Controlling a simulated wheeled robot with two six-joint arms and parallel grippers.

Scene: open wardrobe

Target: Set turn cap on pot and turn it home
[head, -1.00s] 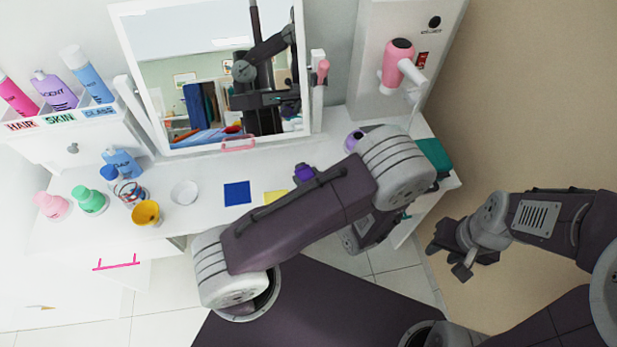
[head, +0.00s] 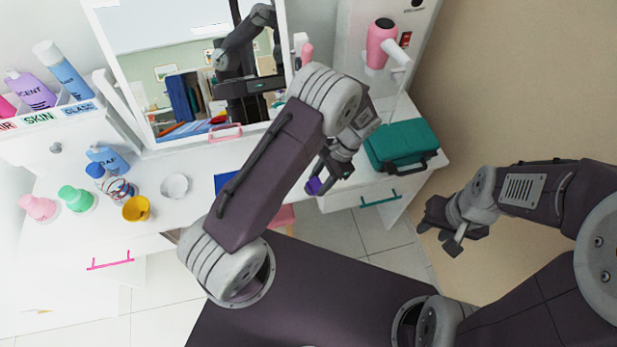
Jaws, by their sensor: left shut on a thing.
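My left gripper (head: 322,180) is shut on a small purple turn cap (head: 313,186). It holds the cap near the front edge of the white dressing table, left of the teal case. I cannot tell from this view how high the cap is above the table. The pot is not visible; my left arm covers the middle of the table top. My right gripper (head: 446,236) is open and empty, out over the floor at the right.
A teal case (head: 401,146) stands at the table's right end. A yellow cup (head: 136,209), white dish (head: 175,186), green jar (head: 76,199) and pink jar (head: 38,208) stand left. A blue square (head: 228,181) lies partly behind my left arm. The mirror (head: 147,127) stands behind.

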